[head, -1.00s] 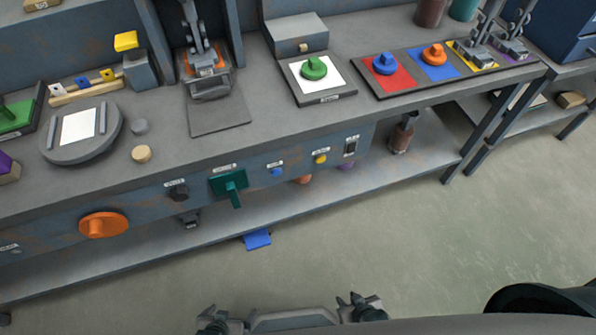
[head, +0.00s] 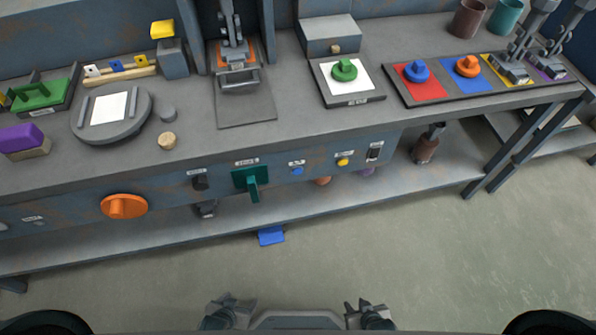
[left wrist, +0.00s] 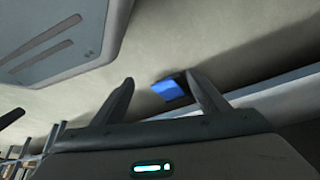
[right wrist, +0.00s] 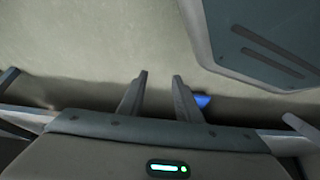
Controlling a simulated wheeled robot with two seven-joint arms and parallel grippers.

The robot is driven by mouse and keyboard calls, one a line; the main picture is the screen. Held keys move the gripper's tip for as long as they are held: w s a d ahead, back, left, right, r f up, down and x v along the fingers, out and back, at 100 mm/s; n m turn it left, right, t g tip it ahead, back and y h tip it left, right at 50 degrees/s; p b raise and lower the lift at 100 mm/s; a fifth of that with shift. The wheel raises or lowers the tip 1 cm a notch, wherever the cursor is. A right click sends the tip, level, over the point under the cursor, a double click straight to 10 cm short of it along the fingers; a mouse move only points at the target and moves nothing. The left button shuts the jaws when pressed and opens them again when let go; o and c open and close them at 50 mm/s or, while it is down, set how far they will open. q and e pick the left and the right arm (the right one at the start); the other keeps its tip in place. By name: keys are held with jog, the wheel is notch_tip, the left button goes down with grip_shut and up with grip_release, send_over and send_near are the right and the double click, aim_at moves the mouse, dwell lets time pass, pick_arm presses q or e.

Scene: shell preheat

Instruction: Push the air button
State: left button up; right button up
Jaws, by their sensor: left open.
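The bench's front panel holds a small blue button (head: 297,171) and a small yellow button (head: 343,162), each under a label too small for me to read. I cannot tell which one is the air button. My left gripper (head: 230,302) is open and empty, low in the head view, well short of the panel. Its spread fingers also show in the left wrist view (left wrist: 160,82). My right gripper (head: 366,307) is likewise low and away from the panel. The right wrist view shows its fingers apart with nothing between them (right wrist: 160,78).
The panel also carries an orange knob (head: 123,206), a black knob (head: 200,183), a green lever (head: 251,180) and a dark switch (head: 374,151). A blue pedal (head: 271,236) sits at floor level below the bench. Open floor (head: 400,260) lies between me and the bench.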

pick_arm(q)
jog(key=c, duration=1.5)
jog(key=shift+s+f, duration=0.25)
jog(key=shift+s, duration=0.55)
grip_shut()
pick_arm(e)
jog(key=shift+w+r, duration=0.2)
jog(key=shift+w, duration=0.35)
pick_arm(q)
jog(key=shift+w, duration=0.15)
pick_arm(e)
jog(key=shift+s+d, duration=0.1)
pick_arm(q)
jog(key=shift+w+r, duration=0.3)
jog(key=shift+w, duration=0.5)
pick_arm(e)
jog(key=shift+s+f, duration=0.2)
jog(key=shift+s, duration=0.2)
pick_arm(q)
jog(key=shift+s, duration=0.1)
